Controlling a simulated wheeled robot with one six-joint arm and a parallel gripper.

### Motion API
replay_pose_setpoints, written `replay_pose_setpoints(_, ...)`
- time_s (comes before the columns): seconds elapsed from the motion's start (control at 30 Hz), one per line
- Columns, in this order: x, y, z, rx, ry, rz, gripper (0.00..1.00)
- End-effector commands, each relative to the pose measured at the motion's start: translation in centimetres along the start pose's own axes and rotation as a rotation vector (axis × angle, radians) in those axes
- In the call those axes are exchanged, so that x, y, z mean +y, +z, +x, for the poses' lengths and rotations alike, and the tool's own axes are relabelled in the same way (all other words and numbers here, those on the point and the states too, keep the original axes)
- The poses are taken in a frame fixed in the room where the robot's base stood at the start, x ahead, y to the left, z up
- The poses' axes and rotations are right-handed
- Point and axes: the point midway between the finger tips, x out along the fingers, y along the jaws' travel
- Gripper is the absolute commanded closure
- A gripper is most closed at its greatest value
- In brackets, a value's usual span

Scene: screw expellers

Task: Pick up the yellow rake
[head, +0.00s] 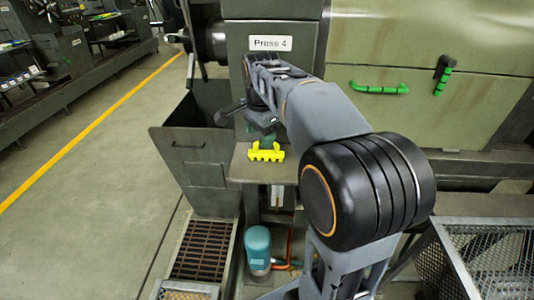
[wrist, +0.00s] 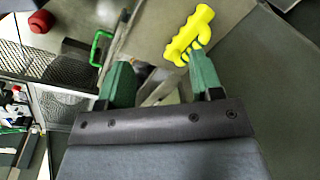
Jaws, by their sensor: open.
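The yellow rake (head: 265,153) has a short comb-like head and sits at the ledge (head: 238,165) under the Press 4 sign. In the wrist view the rake (wrist: 188,35) shows beyond the tip of the right green finger, overlapping it in the picture. Whether they touch cannot be told. My gripper (head: 262,133) is just above the rake in the head view, partly hidden by my own arm. In the wrist view my gripper (wrist: 160,75) is open, with its two green fingers apart and nothing between them.
The Press 4 body (head: 270,75) stands close behind the ledge. A dark metal bin (head: 190,150) is to the left, a teal motor (head: 258,248) below, and a mesh guard (head: 490,250) at the right. The floor (head: 110,190) at left is clear.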

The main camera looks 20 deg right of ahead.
Motion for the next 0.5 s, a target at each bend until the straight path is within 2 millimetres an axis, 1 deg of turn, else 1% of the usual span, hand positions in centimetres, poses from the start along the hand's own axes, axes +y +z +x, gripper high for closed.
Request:
replay_pose_setpoints(0.03,-1.4,-1.2,-0.2,-0.005,0.021,0.123,0.4)
replay_pose_setpoints(0.1,-2.8,-2.7,-0.4,-0.008,0.047,0.295,0.4)
replay_pose_setpoints(0.2,-4.2,-4.3,-0.6,-0.006,0.077,0.493,0.4)
replay_pose_setpoints(0.3,-5.1,-5.5,-0.6,-0.002,0.096,0.631,0.4)
replay_pose_setpoints(0.37,-5.3,-5.9,-0.4,0.0,0.106,0.687,0.4)
replay_pose_setpoints(0.47,-5.5,-6.3,0.7,0.002,0.114,0.739,0.4)
replay_pose_setpoints(0.5,-5.4,-6.3,1.3,0.002,0.115,0.749,0.4)
